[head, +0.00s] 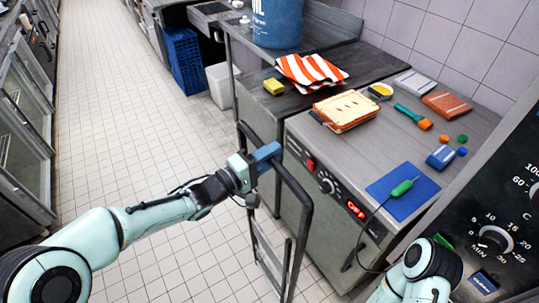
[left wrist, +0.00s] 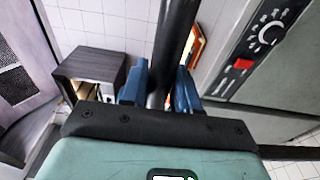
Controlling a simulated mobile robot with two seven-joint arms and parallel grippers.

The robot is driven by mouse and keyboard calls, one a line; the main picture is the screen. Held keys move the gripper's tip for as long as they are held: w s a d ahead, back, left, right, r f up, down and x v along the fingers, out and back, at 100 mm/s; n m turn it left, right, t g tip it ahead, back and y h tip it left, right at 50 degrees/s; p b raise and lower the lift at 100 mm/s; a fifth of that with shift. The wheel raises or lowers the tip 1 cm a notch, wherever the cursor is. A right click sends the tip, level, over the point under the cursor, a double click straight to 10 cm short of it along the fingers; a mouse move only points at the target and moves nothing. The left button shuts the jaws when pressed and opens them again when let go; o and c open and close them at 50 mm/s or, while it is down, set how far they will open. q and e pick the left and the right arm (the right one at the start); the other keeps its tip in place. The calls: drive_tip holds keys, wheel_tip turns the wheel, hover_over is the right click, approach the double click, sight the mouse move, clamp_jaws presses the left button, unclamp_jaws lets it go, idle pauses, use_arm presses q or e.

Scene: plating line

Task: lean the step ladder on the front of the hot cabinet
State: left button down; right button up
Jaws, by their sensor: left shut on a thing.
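The step ladder (head: 303,235) is a dark tubular frame standing upright, or nearly so, close to the front of the grey cabinet. My left gripper (head: 266,157) is shut on its upper rail, and the left wrist view shows the dark tube (left wrist: 174,45) between the blue fingers. The hot cabinet (head: 325,225) appears to be this grey one, with a red switch, a knob and a lit red display on its front. I cannot tell whether the ladder touches it; its feet are out of frame. My right arm shows at the lower right, its gripper out of view.
A sandwich-like item (head: 347,110), a blue mat (head: 402,191) with a green probe, and small items lie on the cabinet top. A striped cloth (head: 311,70) and yellow sponge (head: 273,87) lie behind. A blue crate (head: 184,62) stands farther back. The tiled aisle (head: 120,110) is clear.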

use_arm(q)
drive_tip(key=shift+f, duration=0.2)
drive_tip(key=shift+w+d, duration=0.1)
use_arm(e)
drive_tip(key=shift+r, duration=0.1)
use_arm(q)
drive_tip(key=shift+y, duration=0.3)
drive_tip(key=shift+s+p+x, duration=0.2)
drive_tip(key=shift+p+x, duration=0.85)
drive_tip(key=shift+x, duration=1.1)
use_arm(e)
drive_tip(key=shift+w+r, duration=0.3)
drive_tip(key=shift+r, duration=0.25)
drive_tip(key=shift+w+r, duration=0.25)
drive_tip(key=shift+r, duration=0.25)
use_arm(q)
drive_tip(key=shift+w+d+f, duration=0.1)
drive_tip(key=shift+d, duration=0.25)
use_arm(e)
drive_tip(key=shift+r, duration=0.1)
